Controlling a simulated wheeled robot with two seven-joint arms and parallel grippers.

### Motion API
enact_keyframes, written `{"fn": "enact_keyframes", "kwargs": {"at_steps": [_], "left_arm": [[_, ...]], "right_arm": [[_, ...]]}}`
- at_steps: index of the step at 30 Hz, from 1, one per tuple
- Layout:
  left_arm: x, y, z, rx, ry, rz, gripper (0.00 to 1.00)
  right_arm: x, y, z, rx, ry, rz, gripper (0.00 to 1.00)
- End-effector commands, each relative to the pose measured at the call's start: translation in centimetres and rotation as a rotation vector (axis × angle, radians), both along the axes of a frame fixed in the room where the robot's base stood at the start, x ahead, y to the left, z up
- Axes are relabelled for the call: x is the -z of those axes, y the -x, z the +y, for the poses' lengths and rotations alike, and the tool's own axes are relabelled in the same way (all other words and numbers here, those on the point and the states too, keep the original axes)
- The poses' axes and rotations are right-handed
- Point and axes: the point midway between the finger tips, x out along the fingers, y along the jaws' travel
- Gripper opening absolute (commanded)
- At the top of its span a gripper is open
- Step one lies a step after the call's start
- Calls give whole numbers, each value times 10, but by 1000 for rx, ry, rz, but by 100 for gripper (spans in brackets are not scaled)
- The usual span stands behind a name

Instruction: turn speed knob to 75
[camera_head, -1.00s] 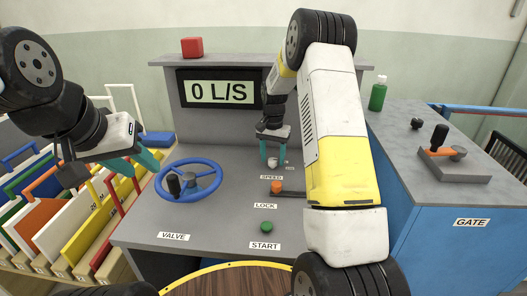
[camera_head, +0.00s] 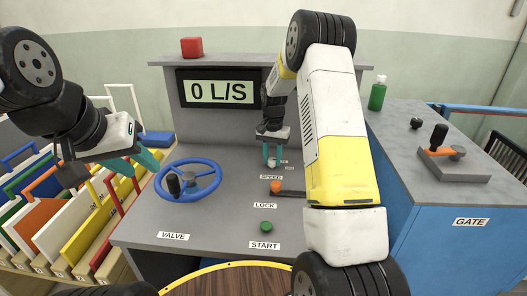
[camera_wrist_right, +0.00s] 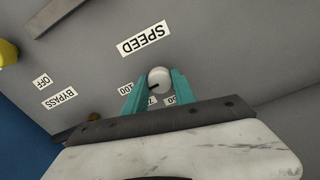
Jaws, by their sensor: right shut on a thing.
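The speed knob (camera_wrist_right: 159,78) is a small, round, pale knob with a dark mark on the side toward the 100 label (camera_wrist_right: 125,89). My right gripper (camera_wrist_right: 152,88) is shut on it, one teal finger on each side. The 75 label (camera_wrist_right: 150,101) is partly hidden by the gripper, beside the 50 label (camera_wrist_right: 170,99). In the head view the knob (camera_head: 273,163) sits behind the SPEED label (camera_head: 271,177), between the fingers. My left gripper (camera_head: 136,166) is open and empty, left of the blue valve wheel (camera_head: 212,167). The display (camera_head: 221,92) reads 0 L/S.
An orange lock knob (camera_head: 276,187) and a green start button (camera_head: 266,226) are on the desk in front of the speed knob. In the wrist view, OFF (camera_wrist_right: 42,80) and BYPASS (camera_wrist_right: 59,99) labels lie left. A gate lever (camera_head: 438,140) stands at the right.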

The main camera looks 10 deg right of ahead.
Motion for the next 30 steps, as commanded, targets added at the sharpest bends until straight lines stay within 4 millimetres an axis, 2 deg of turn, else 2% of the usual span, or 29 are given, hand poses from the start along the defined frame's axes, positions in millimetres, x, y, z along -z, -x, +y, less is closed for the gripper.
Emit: {"fn": "enact_keyframes", "kwargs": {"at_steps": [21, 30], "left_arm": [[0, 0, 0, 0, 0, 0, 36], [0, 0, 0, 0, 0, 0, 36]], "right_arm": [[-1, 0, 0, -538, -1, 0, 0], [-1, 0, 0, -687, -1, 0, 0]]}}
